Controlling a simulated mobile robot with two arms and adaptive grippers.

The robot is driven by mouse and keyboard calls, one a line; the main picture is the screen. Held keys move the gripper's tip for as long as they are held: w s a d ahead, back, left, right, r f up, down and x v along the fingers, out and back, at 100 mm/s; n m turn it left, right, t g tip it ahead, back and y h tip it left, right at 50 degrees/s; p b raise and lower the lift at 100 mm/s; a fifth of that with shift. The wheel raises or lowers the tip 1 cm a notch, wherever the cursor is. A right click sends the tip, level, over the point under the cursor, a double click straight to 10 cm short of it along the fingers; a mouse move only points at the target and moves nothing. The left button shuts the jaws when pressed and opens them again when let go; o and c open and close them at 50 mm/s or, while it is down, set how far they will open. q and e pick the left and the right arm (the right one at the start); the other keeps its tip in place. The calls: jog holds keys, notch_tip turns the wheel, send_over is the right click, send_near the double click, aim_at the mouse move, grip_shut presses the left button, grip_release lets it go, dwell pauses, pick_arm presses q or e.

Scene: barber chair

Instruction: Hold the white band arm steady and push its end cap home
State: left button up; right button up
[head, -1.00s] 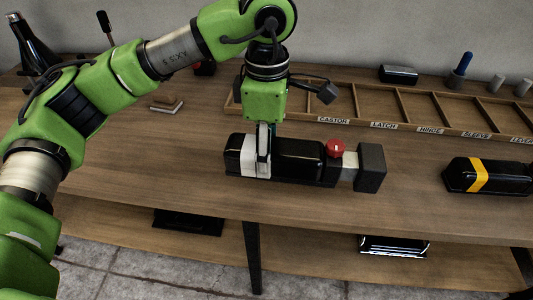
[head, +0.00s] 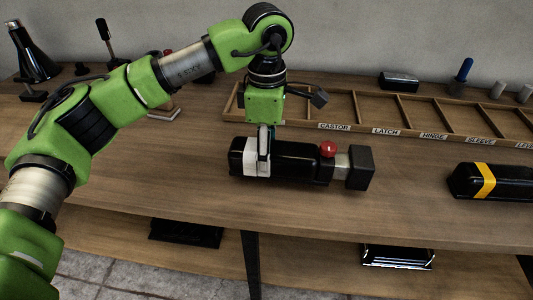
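The white band arm (head: 295,162) is a black padded arm with a white band near its left end, lying lengthwise on the bench. A red knob (head: 327,149) sits on it near the right. The black end cap (head: 360,168) is at its right end, with a pale stem showing between the cap and the body. My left gripper (head: 264,158) points down over the white band, with its fingers at the band. From this side I cannot see how both fingers sit against it. My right gripper is not in view.
A yellow-banded black arm (head: 484,181) lies to the right. A wooden divided tray (head: 372,127) with labels CASTOR, LATCH, HINGE and SLEEVE runs behind. A dark spray bottle (head: 33,55) stands back left.

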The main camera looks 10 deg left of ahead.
pick_arm(q)
jog(key=shift+w+a+f+b, duration=0.1)
jog(key=shift+w+f+b, duration=0.15)
jog(key=shift+w+f, duration=0.55)
jog(key=shift+w+a+f+b, duration=0.1)
jog(key=shift+w+f+b, duration=0.15)
jog(key=shift+w+f, duration=0.5)
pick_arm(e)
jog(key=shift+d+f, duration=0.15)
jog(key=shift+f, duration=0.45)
pick_arm(q)
jog(key=shift+w+a+f+b, duration=0.1)
jog(key=shift+f+b, duration=0.35)
jog(key=shift+f, duration=0.1)
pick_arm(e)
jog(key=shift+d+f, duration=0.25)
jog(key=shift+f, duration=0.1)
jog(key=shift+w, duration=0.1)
